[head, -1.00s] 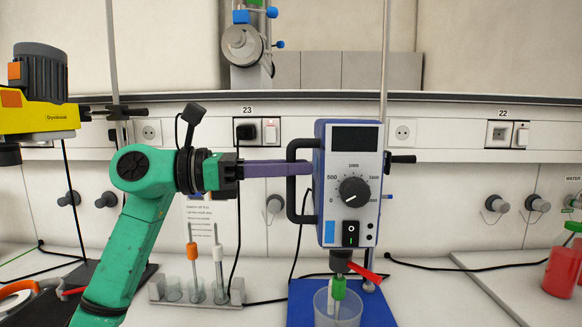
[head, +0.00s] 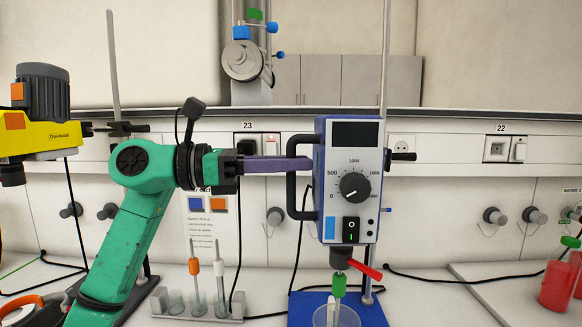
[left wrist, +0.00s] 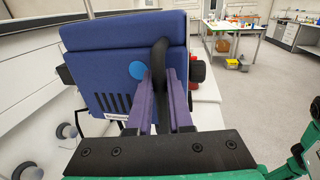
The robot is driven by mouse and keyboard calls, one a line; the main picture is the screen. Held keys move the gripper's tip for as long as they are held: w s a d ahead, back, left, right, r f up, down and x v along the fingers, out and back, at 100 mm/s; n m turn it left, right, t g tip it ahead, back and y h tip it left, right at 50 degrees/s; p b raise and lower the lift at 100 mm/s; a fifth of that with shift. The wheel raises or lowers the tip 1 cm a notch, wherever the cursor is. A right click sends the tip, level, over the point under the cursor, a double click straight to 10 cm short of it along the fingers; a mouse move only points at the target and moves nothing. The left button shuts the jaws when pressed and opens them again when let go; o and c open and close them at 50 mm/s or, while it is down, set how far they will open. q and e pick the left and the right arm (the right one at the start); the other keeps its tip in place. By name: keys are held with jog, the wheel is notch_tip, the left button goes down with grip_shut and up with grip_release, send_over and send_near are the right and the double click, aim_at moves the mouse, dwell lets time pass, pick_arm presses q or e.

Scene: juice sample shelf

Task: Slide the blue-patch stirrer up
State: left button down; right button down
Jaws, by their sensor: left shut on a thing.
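The blue-patch stirrer (head: 348,215) has a blue housing, a grey front with a dial, and a light blue patch at lower left. It is upright on a vertical rod (head: 385,60) above a blue base (head: 300,310). My left gripper (head: 304,164), with purple fingers, is shut on its black side handle (head: 291,190). The left wrist view shows the fingers (left wrist: 168,90) around the handle, beside the blue housing (left wrist: 120,45) with a round blue mark. A green chuck (head: 339,286) hangs below, over a clear beaker (head: 337,316). My right gripper is out of view.
A yellow stirrer (head: 35,135) with an orange patch stands at left. A rack with several small vessels (head: 195,303) sits on the bench below my left arm. A red flask (head: 560,283) stands far right. A black cable (head: 450,272) runs along the bench right of the stand.

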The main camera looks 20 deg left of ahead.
pick_arm(q)
notch_tip(320, 180, up, 12)
jog(key=p, duration=0.9)
jog(key=shift+r, duration=0.25)
jog(key=shift+a+r, duration=0.1)
jog(key=shift+a, duration=0.05)
jog(key=shift+r, duration=0.1)
jog(key=c, duration=0.8)
grip_release()
jog(key=shift+c, duration=0.2)
jog(key=shift+f, duration=0.25)
jog(key=b+v, duration=0.3)
jog(key=v, duration=1.1)
jog(key=shift+s+a+b, duration=0.15)
jog(key=shift+a+b, duration=0.05)
jog(key=shift+b, duration=0.15)
